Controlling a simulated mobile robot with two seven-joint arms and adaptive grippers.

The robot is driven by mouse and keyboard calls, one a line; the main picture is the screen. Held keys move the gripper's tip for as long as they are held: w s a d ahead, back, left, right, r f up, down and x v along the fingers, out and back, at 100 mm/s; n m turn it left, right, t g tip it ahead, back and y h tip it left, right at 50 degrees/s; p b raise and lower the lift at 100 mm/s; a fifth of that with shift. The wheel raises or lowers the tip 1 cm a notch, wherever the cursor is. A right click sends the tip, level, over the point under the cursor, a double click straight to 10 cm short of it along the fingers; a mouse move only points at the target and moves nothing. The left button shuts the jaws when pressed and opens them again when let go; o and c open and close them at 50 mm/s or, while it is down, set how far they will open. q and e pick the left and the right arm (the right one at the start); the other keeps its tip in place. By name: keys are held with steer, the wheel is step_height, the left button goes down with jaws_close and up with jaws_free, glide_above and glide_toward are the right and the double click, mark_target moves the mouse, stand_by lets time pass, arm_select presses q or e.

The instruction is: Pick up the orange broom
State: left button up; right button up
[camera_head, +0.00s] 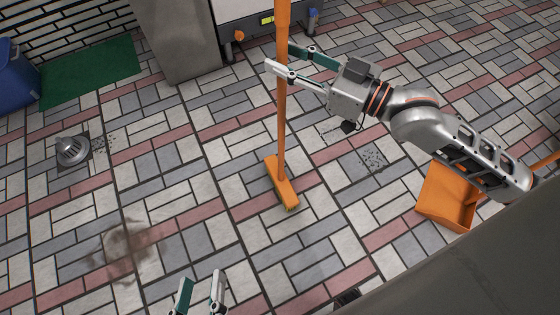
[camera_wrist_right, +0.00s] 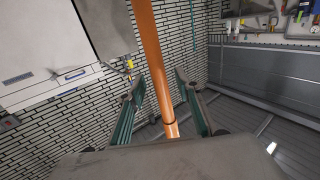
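The orange broom (camera_head: 282,130) stands upright on the paved floor, its orange head (camera_head: 281,182) down. My right gripper (camera_head: 279,57) is open around the upper part of the handle, with a finger on either side. In the right wrist view the handle (camera_wrist_right: 151,50) runs between the two spread fingers of my right gripper (camera_wrist_right: 158,82), with a gap visible on both sides. My left gripper (camera_head: 202,280) shows at the bottom edge of the head view, low and left of the broom, with its fingers apart and nothing between them.
An orange dustpan (camera_head: 447,196) lies at the right. A metal drain piece (camera_head: 70,150), a brown stain (camera_head: 126,246) and a green mat (camera_head: 92,72) are at the left. A blue bin (camera_head: 15,78) stands far left. A white cabinet (camera_head: 240,18) is behind the broom. Floor around the broom head is clear.

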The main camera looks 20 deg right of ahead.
steer(key=shift+w+a+r, duration=0.1)
steer(key=shift+w+a, duration=0.25)
steer(key=shift+w, duration=0.1)
jaws_close()
steer(key=shift+r, duration=0.2)
